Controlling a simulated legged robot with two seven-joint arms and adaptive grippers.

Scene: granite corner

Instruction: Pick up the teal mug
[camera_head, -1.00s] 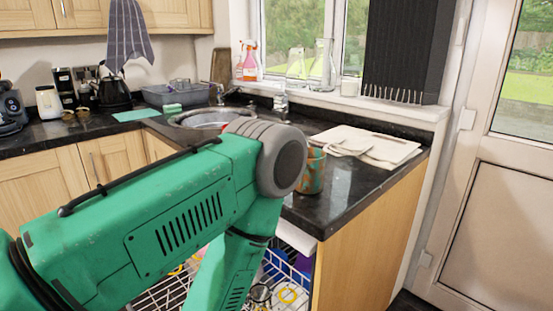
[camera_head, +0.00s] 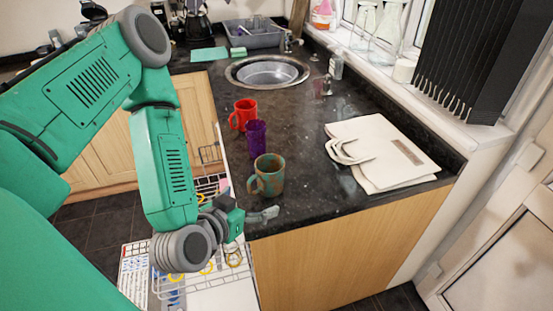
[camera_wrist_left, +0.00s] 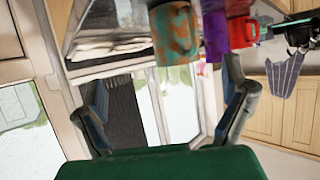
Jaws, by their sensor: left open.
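The teal mug (camera_head: 269,174), mottled with brown, stands upright on the dark counter near its front left edge. Its handle faces left in the head view. My left gripper (camera_head: 254,213) is open and empty, just below and in front of the mug at the counter's edge, apart from it. In the left wrist view the mug (camera_wrist_left: 174,33) shows at the top, beyond the two spread fingers (camera_wrist_left: 165,100). My right gripper is not in view.
A purple cup (camera_head: 256,139) and a red mug (camera_head: 244,115) stand behind the teal mug. Folded cloth bags (camera_head: 385,155) lie to its right. A sink (camera_head: 268,72) is farther back. An open dishwasher rack (camera_head: 205,275) is below the counter's edge. Bare counter lies between mugs and bags.

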